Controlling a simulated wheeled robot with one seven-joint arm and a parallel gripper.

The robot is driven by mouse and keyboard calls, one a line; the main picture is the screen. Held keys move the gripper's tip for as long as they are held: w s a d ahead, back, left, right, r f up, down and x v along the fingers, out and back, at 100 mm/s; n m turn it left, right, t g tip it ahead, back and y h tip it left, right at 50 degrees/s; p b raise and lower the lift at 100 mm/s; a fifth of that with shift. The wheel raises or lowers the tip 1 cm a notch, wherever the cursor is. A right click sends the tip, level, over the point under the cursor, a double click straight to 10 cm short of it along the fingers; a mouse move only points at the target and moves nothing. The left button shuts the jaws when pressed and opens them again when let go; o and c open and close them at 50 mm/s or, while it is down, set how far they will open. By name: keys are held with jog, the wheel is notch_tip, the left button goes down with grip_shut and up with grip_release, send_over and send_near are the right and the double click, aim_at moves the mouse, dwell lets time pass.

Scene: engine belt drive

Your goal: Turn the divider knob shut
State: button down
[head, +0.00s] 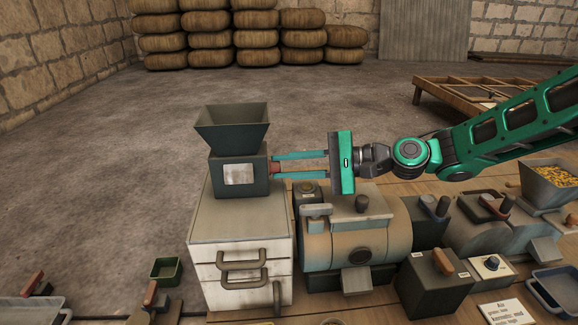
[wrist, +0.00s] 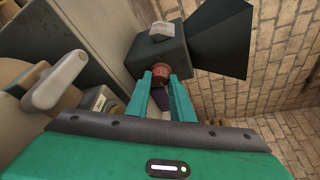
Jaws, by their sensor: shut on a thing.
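The divider is a dark box (head: 226,184) with a flared hopper (head: 232,127) on top, standing on a white cabinet (head: 212,222). Its knob is a small reddish-brown cylinder (head: 275,168) on the box's right side. In the wrist view the knob (wrist: 158,72) lies between the two teal fingers. My gripper (head: 280,164) reaches in from the right, level with the knob, and its fingertips are shut on the knob. The fingers partly hide the knob in both views. A pale plate is on the box's front face.
A tan drum machine (head: 357,243) with a lever stands just right of the cabinet, below my gripper. Further right are a dark box with an orange handle (head: 443,263) and a hopper of yellow grain (head: 550,184). Stacked sacks (head: 256,33) line the back wall.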

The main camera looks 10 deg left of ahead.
jog(key=c, duration=1.6)
grip_release()
jog(key=shift+o, duration=0.2)
jog(key=d, duration=0.3)
jog(key=d+r, duration=0.1)
jog(key=d, duration=0.3)
jog(key=d+r, duration=0.1)
jog(key=d, duration=0.2)
jog(key=shift+s+d, duration=0.2)
jog(key=shift+d, duration=0.15)
